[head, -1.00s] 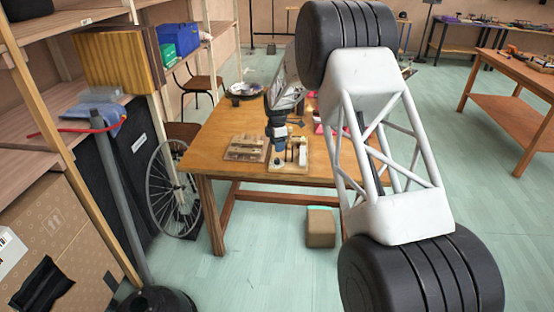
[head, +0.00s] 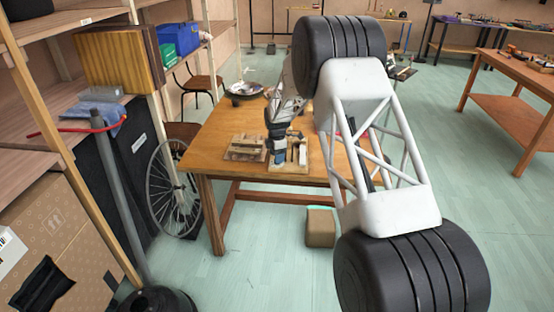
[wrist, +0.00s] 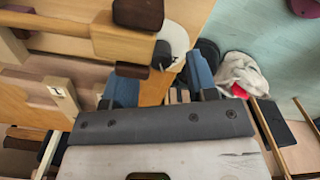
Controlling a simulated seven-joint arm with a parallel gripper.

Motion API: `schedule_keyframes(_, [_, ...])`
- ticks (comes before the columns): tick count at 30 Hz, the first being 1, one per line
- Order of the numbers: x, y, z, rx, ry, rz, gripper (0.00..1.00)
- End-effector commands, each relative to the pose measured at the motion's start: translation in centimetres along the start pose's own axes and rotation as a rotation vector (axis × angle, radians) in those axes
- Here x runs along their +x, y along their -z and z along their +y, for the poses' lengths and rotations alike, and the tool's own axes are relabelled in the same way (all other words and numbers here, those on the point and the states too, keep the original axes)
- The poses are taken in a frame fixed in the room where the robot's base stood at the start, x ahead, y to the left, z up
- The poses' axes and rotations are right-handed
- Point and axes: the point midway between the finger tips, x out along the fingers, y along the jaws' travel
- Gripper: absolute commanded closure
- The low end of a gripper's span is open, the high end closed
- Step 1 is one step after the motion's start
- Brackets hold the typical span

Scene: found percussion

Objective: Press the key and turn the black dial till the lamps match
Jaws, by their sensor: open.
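My gripper (head: 277,156) is low over the front wooden board (head: 288,169) on the table and hides part of it. Pale upright pieces (head: 303,153) stand on the board just right of the gripper. In the wrist view my gripper (wrist: 161,82) has its two blue fingers apart, with nothing visibly held between them. Beyond them are a wooden bar (wrist: 66,24) with a dark brown block (wrist: 138,13) at its end, and a white rounded piece (wrist: 172,40) with a small black part beside it. I cannot tell which piece is the key, the black dial or a lamp.
A second wooden board with slats (head: 245,147) lies left on the wooden table (head: 215,150). A dark dish (head: 243,90) is at the back. A pale cloth (wrist: 240,74) shows in the wrist view. My own arm hides the table's right side.

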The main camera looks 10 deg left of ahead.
Motion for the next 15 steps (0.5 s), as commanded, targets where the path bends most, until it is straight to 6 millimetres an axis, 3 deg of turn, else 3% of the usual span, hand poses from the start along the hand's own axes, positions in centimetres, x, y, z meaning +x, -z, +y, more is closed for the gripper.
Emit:
schedule_keyframes(6, [1.7,0.0,0.0,0.0,0.001,0.0,0.47])
schedule_keyframes(15, [2.0,0.0,0.0,0.0,0.0,0.0,0.47])
